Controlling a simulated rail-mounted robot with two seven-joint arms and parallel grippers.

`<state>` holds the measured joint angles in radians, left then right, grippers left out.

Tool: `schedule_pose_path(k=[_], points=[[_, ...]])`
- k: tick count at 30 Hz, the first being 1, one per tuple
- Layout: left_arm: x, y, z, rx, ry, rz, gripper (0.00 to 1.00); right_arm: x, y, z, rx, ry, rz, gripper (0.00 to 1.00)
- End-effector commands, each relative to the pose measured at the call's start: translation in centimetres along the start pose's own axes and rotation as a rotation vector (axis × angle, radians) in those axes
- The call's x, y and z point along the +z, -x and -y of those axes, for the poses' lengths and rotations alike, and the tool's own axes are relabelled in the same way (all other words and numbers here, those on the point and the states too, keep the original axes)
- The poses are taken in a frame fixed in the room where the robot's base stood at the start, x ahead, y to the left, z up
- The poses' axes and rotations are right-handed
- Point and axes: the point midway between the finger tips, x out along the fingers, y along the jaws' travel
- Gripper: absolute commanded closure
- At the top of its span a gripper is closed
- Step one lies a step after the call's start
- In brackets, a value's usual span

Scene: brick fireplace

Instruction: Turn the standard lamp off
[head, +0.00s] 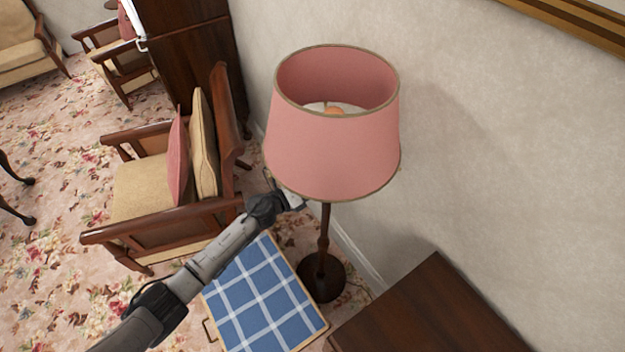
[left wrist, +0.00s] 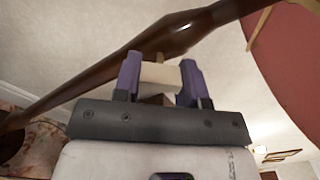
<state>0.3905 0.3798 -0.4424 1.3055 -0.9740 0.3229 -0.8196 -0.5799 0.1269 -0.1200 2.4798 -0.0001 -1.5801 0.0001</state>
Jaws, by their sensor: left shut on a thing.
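The standard lamp has a pink shade (head: 333,150) with a tan trim, a dark wooden pole (head: 324,230) and a round dark base. My left gripper (head: 298,200) is just under the shade's lower left rim, beside the pole. In the left wrist view its purple fingers (left wrist: 160,78) are shut on a small cream block (left wrist: 160,74). The pole (left wrist: 110,75) runs slantwise just beyond the fingertips. Whether the block belongs to the lamp cannot be told.
A low table with a blue checked top (head: 262,300) stands below my left arm. A wooden armchair (head: 165,185) with cushions is to the left. A dark wooden cabinet top (head: 430,315) is at the lower right. The wall is close behind the lamp.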

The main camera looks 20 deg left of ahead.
Motion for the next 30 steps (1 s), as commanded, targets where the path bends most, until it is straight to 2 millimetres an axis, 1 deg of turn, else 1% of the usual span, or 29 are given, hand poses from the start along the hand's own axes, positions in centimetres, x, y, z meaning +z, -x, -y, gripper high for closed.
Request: schedule_pose_path(k=[1,15,22,30], points=[[0.2,0.0,0.2,0.001,0.046,0.0,0.85,-0.2,0.5,0.0,-0.001,-0.001,0.0,0.57],[0.1,0.0,0.1,0.001,0.462,0.0,0.85,-0.8,2.4,0.2,-0.008,-0.01,-0.001,0.57],[0.1,0.0,0.1,0.001,0.605,0.0,0.85,-1.0,3.0,0.2,-0.008,-0.01,-0.001,0.57],[0.0,0.0,0.1,-0.001,0.697,-0.001,0.85,-1.1,3.4,0.1,-0.006,-0.007,-0.001,0.57]])
